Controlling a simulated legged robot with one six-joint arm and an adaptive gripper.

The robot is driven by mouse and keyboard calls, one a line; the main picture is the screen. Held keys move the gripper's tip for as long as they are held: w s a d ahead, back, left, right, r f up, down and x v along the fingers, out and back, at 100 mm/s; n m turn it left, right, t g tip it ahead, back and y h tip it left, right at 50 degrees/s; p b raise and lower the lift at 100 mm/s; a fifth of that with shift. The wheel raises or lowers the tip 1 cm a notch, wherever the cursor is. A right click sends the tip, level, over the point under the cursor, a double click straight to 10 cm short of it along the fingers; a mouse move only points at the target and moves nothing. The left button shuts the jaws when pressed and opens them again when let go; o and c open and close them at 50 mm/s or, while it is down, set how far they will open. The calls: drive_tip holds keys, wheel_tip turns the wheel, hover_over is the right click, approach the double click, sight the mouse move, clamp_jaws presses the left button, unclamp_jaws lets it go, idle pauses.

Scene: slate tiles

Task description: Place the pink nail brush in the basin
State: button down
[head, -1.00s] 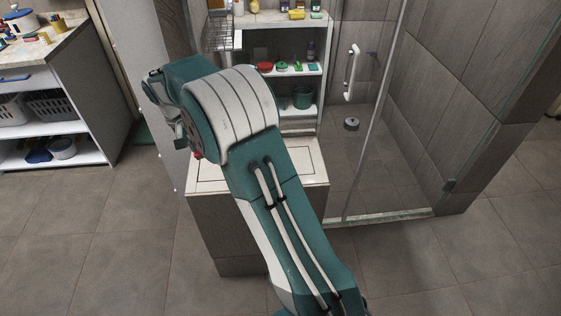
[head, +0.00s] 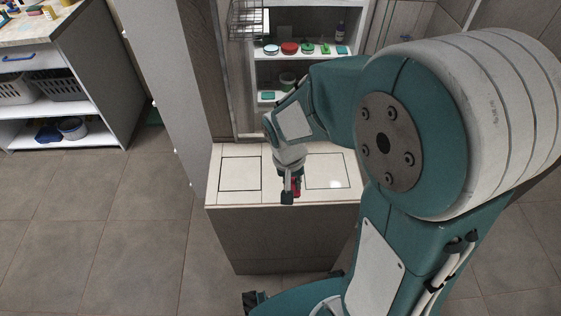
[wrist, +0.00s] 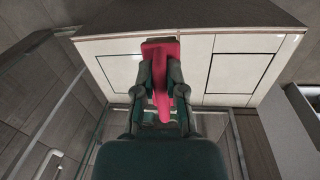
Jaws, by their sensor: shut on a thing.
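My gripper (head: 290,192) is shut on the pink nail brush (wrist: 164,80), which shows between its fingers in the wrist view. The gripper is in front of my forearm, over the front part of a white-topped bench (head: 281,190). The bench top bears two dark-outlined rectangles. I cannot tell for sure which thing is the basin. A round grey tub (head: 72,128) stands on the lower shelf of the unit at the left.
Behind the bench, a white shelf (head: 305,62) holds several small coloured items. A wire rack (head: 247,20) hangs at its upper left. A grey panel (head: 160,70) stands left of the bench. Tiled floor (head: 100,220) at the left is clear.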

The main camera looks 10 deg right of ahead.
drive_tip(key=shift+s+d+f, duration=0.1)
drive_tip(key=shift+s, duration=0.25)
drive_tip(key=shift+d+f, duration=0.1)
drive_tip(key=shift+d, duration=0.05)
drive_tip(key=w+d+f, duration=0.1)
drive_tip(key=w+f, duration=0.2)
drive_tip(key=w, duration=0.1)
drive_tip(key=w+d+f, duration=0.1)
drive_tip(key=w+f, duration=0.2)
drive_tip(key=w, duration=0.1)
drive_tip(key=w+d+f, duration=0.2)
drive_tip(key=w+f, duration=0.1)
drive_tip(key=w, duration=0.1)
drive_tip(key=shift+w+f, duration=0.15)
drive_tip(key=shift+w, duration=0.2)
drive_tip(key=shift+w+d+f, duration=0.1)
drive_tip(key=shift+f, duration=0.1)
wheel_tip(320, 180, down, 3)
drive_tip(key=shift+w+f, duration=0.15)
drive_tip(key=c, duration=0.7)
unclamp_jaws()
